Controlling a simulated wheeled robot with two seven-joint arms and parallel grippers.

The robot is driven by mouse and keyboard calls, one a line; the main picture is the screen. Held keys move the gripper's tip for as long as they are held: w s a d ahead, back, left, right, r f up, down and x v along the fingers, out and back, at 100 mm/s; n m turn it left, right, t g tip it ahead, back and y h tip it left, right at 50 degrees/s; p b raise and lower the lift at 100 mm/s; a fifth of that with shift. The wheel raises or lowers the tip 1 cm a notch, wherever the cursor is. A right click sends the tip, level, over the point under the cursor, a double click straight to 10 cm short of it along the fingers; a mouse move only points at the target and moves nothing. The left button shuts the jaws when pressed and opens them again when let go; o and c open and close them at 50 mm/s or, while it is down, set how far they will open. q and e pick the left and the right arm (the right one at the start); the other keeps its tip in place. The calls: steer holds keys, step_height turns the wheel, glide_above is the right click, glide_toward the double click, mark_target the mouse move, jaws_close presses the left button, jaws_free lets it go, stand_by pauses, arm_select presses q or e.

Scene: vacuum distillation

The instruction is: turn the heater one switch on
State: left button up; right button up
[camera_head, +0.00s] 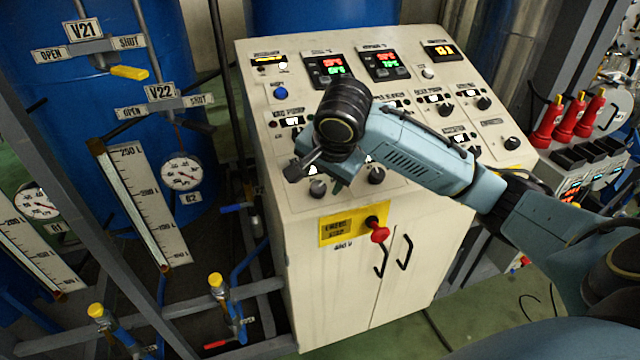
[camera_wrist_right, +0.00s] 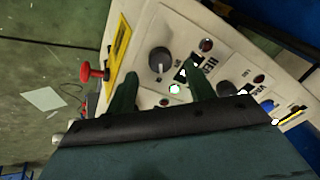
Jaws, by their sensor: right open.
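The sloped control panel (camera_head: 270,150) of a cream cabinet fills the middle of the head view. In the right wrist view a grey round knob (camera_wrist_right: 160,60) sits beside a black label starting "HEA"; its number is not readable. A dark knob (camera_head: 318,188) shows low on the panel in the head view, just below my right gripper (camera_head: 299,172). My right gripper's two fingers (camera_wrist_right: 162,88) are open and empty over the panel, one on each side below the knob in the wrist view. Contact cannot be told. My forearm hides part of the panel. My left gripper is not in view.
A red emergency stop button (camera_head: 379,232) sticks out from the yellow plate (camera_head: 340,230) below the knobs. Another knob (camera_head: 375,175) is close to the right. A blue button (camera_head: 281,93) and lit displays (camera_head: 383,63) are higher up. Pipes and gauges stand left.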

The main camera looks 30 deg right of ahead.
steer(key=v, duration=0.9)
steer(key=shift+r, duration=0.15)
steer(key=shift+s, duration=0.15)
